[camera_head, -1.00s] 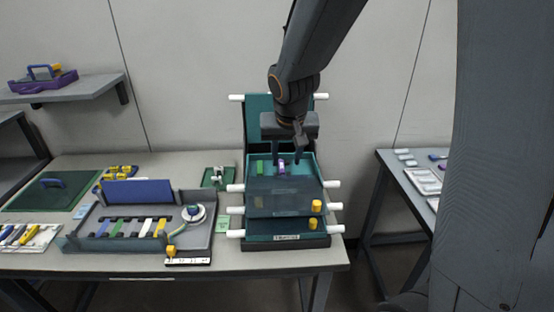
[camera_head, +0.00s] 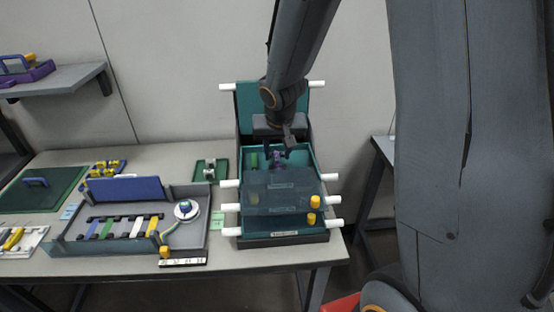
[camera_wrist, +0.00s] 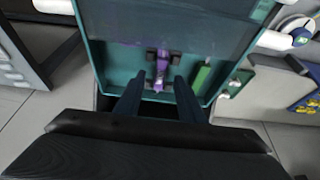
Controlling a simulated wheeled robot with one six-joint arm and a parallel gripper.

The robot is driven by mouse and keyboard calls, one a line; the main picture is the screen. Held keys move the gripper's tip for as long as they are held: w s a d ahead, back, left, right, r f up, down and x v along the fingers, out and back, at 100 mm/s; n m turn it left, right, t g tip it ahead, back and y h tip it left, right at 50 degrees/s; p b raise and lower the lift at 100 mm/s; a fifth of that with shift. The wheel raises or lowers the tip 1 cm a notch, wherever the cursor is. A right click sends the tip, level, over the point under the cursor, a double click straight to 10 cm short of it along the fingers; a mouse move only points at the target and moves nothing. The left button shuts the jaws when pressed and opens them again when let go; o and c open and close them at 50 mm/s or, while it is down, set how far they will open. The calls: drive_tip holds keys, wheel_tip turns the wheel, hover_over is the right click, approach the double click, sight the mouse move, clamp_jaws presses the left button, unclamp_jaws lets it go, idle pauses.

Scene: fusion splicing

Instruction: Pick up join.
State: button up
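A small purple piece, apparently the join, sits in the top teal tray in the head view (camera_head: 277,159). In the wrist view the purple piece (camera_wrist: 161,70) has dark blocks at its sides. My gripper (camera_head: 279,152) reaches down into the back of that tray. In the wrist view its two fingers (camera_wrist: 158,84) are apart, one on each side of the purple piece's near end. I see no firm contact. The fingertips partly hide the purple piece in the head view.
A green piece (camera_wrist: 201,75) lies beside the purple one in the tray. The tray unit (camera_head: 284,239) has white side handles and yellow knobs (camera_head: 314,202). A grey workstation tray (camera_head: 130,243) stands left on the table. A small green holder (camera_head: 209,171) is near the unit.

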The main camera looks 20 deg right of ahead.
drive_tip(key=shift+x, duration=0.8)
drive_tip(key=shift+c, duration=0.2)
clamp_jaws()
drive_tip(key=shift+r, duration=0.1)
